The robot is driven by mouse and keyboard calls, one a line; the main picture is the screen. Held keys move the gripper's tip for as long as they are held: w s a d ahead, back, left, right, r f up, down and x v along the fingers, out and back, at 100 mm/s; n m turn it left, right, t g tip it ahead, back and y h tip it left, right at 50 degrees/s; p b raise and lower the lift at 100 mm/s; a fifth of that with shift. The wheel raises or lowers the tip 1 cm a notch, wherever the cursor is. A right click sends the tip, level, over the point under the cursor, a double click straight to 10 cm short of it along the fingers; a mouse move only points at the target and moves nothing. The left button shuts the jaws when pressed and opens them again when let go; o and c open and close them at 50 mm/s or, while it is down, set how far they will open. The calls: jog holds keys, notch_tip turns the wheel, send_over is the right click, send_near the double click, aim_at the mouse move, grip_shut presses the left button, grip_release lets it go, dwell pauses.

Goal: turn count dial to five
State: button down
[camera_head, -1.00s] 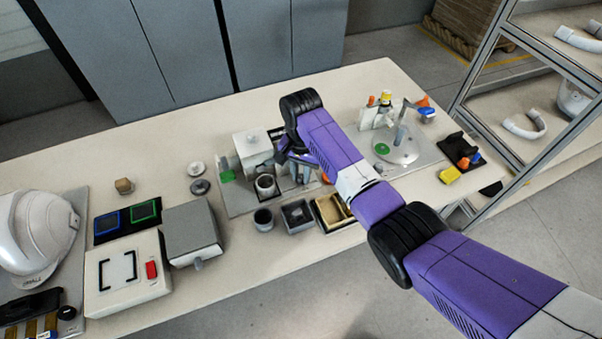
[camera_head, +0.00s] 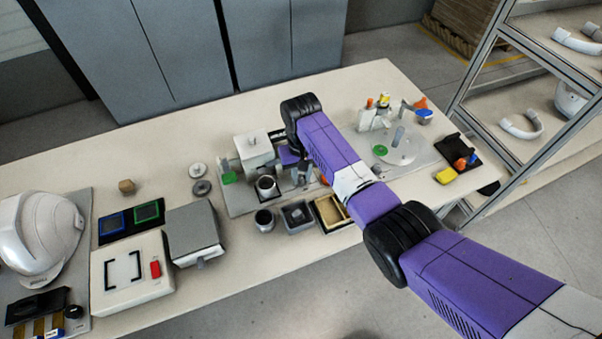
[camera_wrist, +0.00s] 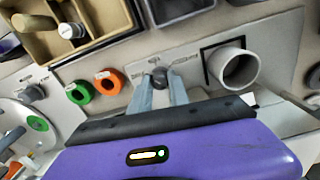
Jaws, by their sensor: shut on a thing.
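The count dial (camera_wrist: 159,75) is a small dark round knob on a pale panel, with faint printed marks around it in the wrist view. My gripper (camera_wrist: 159,82) has its two grey fingers on either side of the knob, shut on it. The marks are too small to read, so I cannot tell the dial's setting. In the head view my gripper (camera_head: 297,172) is low over the grey fixture plate (camera_head: 240,204), and the dial is not clearly visible there.
A grey open cup (camera_wrist: 235,68) stands close to the right of the fingers in the wrist view. A white boxy machine (camera_head: 253,150) stands beside my gripper in the head view.

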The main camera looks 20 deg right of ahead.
aim_at(301, 178)
jog(key=n, duration=0.4)
dwell(0.6)
jog(key=c, duration=1.5)
grip_release()
jog(key=shift+r, duration=3.9)
